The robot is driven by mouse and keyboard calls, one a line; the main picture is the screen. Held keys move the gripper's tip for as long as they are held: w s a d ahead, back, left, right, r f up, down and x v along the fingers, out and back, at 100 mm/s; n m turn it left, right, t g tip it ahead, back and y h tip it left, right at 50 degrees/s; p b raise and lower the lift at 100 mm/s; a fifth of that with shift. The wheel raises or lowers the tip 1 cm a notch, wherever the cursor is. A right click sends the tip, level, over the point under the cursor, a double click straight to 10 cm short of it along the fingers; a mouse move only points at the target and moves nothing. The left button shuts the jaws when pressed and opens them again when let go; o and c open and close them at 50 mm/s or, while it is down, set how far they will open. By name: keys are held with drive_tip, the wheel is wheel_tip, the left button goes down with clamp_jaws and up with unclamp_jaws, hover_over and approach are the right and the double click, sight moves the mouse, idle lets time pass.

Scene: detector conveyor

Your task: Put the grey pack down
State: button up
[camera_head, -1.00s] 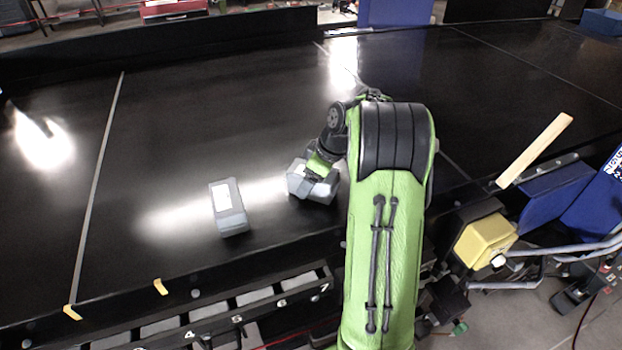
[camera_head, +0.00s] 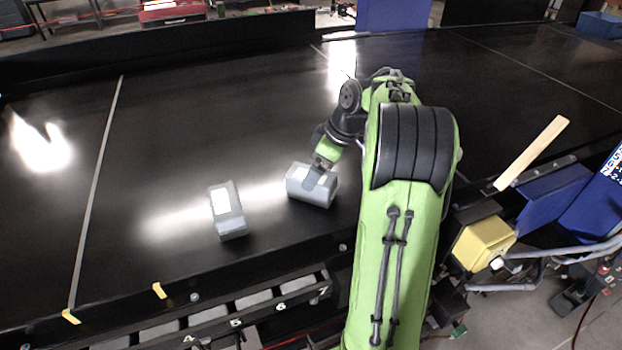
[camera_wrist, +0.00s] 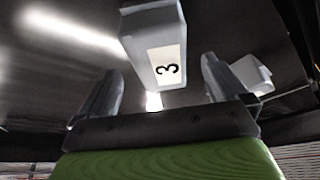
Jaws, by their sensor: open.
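One grey pack (camera_head: 308,193) lies on the black conveyor near its front edge, just left of my arm. My gripper (camera_head: 320,170) is at this pack, with its tips overlapping the pack's top in the head view. In the wrist view my gripper (camera_wrist: 160,62) is open, its two fingers spread wide. A grey pack (camera_wrist: 150,38) with a white label reading 3 shows in the gap between and beyond the fingers. Whether the fingers touch it is not clear.
A second grey pack (camera_head: 227,212) with a white label lies to the left on the belt. A numbered rack (camera_head: 245,312) runs along the front edge. A yellow box (camera_head: 484,241) and a wooden strip (camera_head: 532,153) are at right. The belt behind is clear.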

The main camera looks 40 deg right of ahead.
drive_tip(key=p+v, duration=0.1)
drive_tip(key=v, duration=0.5)
drive_tip(key=s+a+r+m+h, duration=0.15)
drive_tip(key=s+a, duration=0.25)
drive_tip(key=a, duration=0.6)
drive_tip(key=s+a+r+m, duration=0.2)
drive_tip(key=s+a+r, duration=0.15)
drive_tip(key=a, duration=0.55)
drive_tip(key=s+a+f+m+t, duration=0.1)
drive_tip(key=s+a+f, duration=0.1)
drive_tip(key=s, duration=0.4)
drive_tip(key=s+a+f+m+t, duration=0.1)
drive_tip(key=s+f+m, duration=0.1)
drive_tip(key=s, duration=0.5)
wheel_tip(320, 180, down, 9)
drive_tip(key=b, duration=0.8)
drive_tip(key=shift+a+h+b, duration=0.15)
drive_tip(key=shift+h+b, duration=0.2)
drive_tip(key=shift+f, duration=0.1)
